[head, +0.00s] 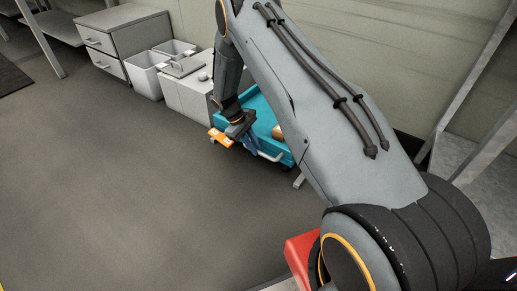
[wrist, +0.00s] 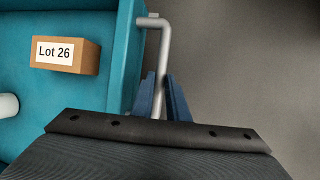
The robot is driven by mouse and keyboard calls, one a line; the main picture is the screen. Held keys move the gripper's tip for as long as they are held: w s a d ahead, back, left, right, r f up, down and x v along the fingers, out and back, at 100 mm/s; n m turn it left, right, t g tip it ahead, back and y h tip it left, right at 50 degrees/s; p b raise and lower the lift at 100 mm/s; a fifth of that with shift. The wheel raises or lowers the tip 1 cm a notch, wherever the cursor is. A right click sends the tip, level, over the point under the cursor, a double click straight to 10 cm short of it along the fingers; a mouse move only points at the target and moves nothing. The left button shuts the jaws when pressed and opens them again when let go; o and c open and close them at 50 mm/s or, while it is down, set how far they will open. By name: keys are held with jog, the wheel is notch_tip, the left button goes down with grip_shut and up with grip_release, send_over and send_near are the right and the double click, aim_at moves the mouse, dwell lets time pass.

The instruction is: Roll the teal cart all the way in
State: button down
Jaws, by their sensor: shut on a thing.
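The teal cart (head: 263,117) stands by the back wall in the head view, to the right of a pale cabinet. The wrist view shows its teal tray edge (wrist: 126,55) and its grey bar handle (wrist: 164,50). My gripper (head: 246,143) is at the cart's near side. In the wrist view the blue fingers of my gripper (wrist: 163,98) sit on both sides of the handle bar, shut on it. My arm hides part of the cart in the head view.
A brown box marked Lot 26 (wrist: 66,55) and a white object (wrist: 8,105) lie in the cart. White bins (head: 148,75) and a drawer unit (head: 125,42) stand left of the cart. A metal-legged table (head: 470,90) is at right. The floor (head: 110,190) in front is clear.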

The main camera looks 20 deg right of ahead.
jog(key=shift+w+d+r, duration=0.1)
jog(key=shift+w+d, duration=0.05)
jog(key=shift+w, duration=0.15)
jog(key=c, duration=1.7)
grip_release()
jog(key=shift+d, duration=0.2)
jog(key=shift+s+a, duration=0.1)
jog(key=shift+a, duration=0.15)
jog(key=p+v, duration=0.2)
jog(key=v, duration=0.5)
jog(key=shift+a+r, duration=0.1)
jog(key=shift+r, duration=0.2)
